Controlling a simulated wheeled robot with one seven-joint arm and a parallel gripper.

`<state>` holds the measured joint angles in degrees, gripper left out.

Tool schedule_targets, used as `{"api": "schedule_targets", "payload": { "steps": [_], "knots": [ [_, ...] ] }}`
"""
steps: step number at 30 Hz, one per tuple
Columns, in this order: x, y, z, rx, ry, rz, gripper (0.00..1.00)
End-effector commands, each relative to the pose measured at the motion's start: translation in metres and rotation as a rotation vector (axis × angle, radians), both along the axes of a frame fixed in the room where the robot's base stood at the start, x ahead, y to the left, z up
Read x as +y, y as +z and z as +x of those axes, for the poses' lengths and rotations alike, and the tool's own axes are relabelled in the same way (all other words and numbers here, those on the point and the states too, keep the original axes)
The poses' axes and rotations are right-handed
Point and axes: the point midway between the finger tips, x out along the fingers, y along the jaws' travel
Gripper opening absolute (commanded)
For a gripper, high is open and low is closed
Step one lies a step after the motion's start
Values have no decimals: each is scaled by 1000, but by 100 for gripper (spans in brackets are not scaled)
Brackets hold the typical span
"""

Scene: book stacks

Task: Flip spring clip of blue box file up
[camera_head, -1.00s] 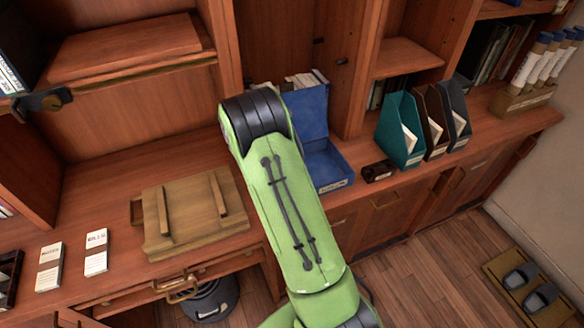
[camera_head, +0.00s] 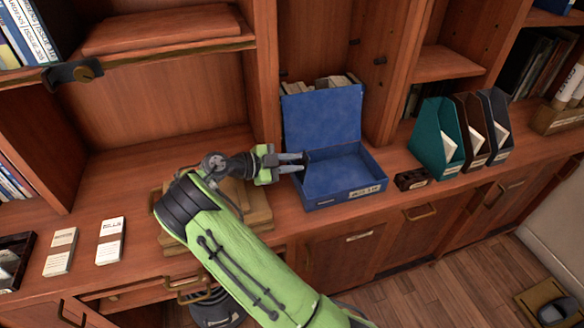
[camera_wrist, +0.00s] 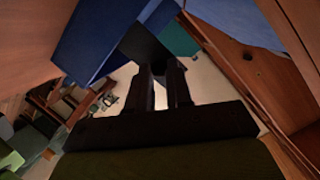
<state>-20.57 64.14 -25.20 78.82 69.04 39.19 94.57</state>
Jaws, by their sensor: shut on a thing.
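The blue box file (camera_head: 345,177) stands on the counter with its lid (camera_head: 322,120) raised at the back. Its inside looks empty. My gripper (camera_head: 303,162) reaches in from the left, at the box's left wall. It is shut on a small dark piece, which I take to be the spring clip (camera_wrist: 145,43). In the wrist view the two fingers meet this dark plate, with blue box surface beside it. The clip's exact angle is hard to tell.
A small dark block (camera_head: 411,179) and a teal magazine file (camera_head: 436,138) stand to the right of the box. A wooden board (camera_head: 257,207) lies partly behind my arm on the left. White labelled boxes (camera_head: 110,240) stand further left.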

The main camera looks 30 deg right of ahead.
Motion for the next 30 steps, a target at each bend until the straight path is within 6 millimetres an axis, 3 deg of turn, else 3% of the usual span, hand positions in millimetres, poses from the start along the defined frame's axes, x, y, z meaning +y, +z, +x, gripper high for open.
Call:
{"api": "schedule_targets", "payload": {
  "steps": [21, 22, 24, 27, 30],
  "knots": [
    [-3, -3, -2, 25, -3, -70, 0],
    [-3, -3, -2, 25, -3, -70, 23],
    [-3, -3, -2, 25, -3, -70, 33],
    [-3, -3, -1, 24, -2, -70, 46],
    [-3, -3, -1, 24, -1, -70, 46]
  ]
}}
